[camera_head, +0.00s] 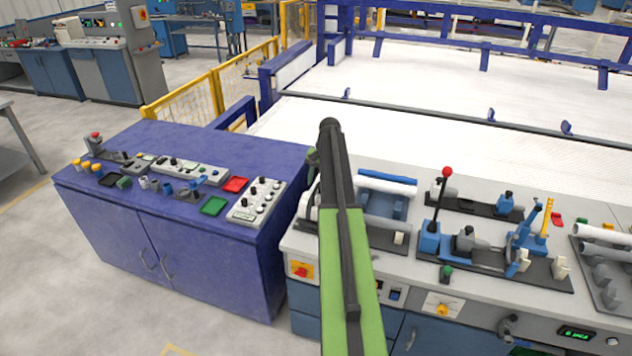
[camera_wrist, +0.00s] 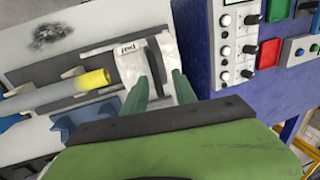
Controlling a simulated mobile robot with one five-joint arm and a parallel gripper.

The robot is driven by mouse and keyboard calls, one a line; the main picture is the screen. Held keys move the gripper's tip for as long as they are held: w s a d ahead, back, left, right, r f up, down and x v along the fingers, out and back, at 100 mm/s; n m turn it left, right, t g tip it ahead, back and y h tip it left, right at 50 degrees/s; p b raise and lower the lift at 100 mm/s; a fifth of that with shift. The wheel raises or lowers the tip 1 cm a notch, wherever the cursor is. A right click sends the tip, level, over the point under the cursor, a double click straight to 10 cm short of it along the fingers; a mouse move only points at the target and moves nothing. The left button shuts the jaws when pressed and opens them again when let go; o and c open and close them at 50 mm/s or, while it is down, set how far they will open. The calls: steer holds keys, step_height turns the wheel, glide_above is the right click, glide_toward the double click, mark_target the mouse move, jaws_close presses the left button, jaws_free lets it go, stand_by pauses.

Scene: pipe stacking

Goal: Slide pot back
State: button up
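My gripper (camera_wrist: 159,92) shows in the wrist view as two dark green fingers held apart. Between and beyond them is a pale, worn block (camera_wrist: 131,63) with a dark curved strip through it and a small dark label that I cannot read surely. I cannot tell whether the fingers touch it, or whether it is the pot. In the head view my green and black arm reaches over the left end of the grey workbench (camera_head: 408,268) and hides most of this spot. No thing is plainly recognisable as a pot.
A pipe with a yellow end (camera_wrist: 93,79) lies left of the fingers. A purple cabinet (camera_head: 190,250) with a control panel (camera_head: 257,201) stands close to the bench. A red-knobbed lever (camera_head: 441,195) and pipe fixtures stand right of my arm. A white fenced area lies behind.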

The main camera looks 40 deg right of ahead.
step_height(320, 180, up, 16)
steer(key=s+d+p, duration=0.1)
steer(key=s+p, duration=0.1)
steer(key=p, duration=1.3)
steer(key=shift+s+d, duration=0.2)
steer(key=shift+s, duration=0.2)
steer(key=shift+f, duration=0.1)
